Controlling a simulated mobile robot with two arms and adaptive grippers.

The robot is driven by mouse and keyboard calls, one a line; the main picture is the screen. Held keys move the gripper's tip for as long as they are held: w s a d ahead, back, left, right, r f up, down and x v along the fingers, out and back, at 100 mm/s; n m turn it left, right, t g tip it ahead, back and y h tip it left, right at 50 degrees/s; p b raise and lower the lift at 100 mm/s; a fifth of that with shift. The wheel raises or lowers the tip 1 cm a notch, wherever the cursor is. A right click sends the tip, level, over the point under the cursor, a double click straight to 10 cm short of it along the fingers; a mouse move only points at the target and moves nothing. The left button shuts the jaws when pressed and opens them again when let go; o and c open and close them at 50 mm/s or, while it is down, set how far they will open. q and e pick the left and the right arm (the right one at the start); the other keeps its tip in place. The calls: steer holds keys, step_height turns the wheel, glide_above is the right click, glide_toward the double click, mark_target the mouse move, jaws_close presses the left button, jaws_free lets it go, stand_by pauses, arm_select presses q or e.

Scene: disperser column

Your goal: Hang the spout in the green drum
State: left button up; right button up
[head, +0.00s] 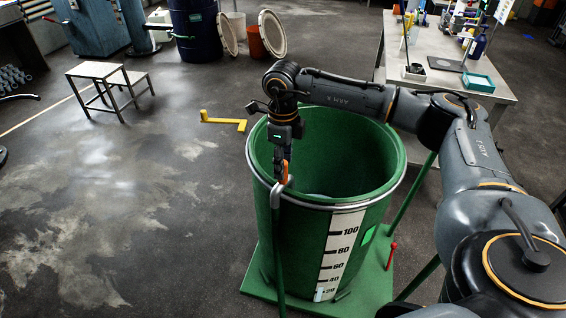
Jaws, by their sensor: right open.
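The green drum (375,190) stands upright with its top open, a metal rim and a white scale strip on its front. The spout (277,235) is a long thin tube with a grey bent top at the drum's left front rim. Its long part runs down along the outside of the drum wall. Whether its bent end reaches inside is hard to tell. My right gripper (285,172) points down at the rim, just above and beside the spout's bend, and is open. An orange piece shows at its fingertips. Contact with the spout cannot be told. My left gripper is out of view.
The drum stands on a green base plate (256,282) with green posts and a red handle (391,254). A yellow crank-shaped bar (224,121) lies on the floor behind. A workbench (437,45) is at the back right, a step stool (104,82) at the left. Floor left is clear.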

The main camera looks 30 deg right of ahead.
step_height(320, 180, up, 12)
steer(key=shift+f, duration=0.25)
stand_by(0.5)
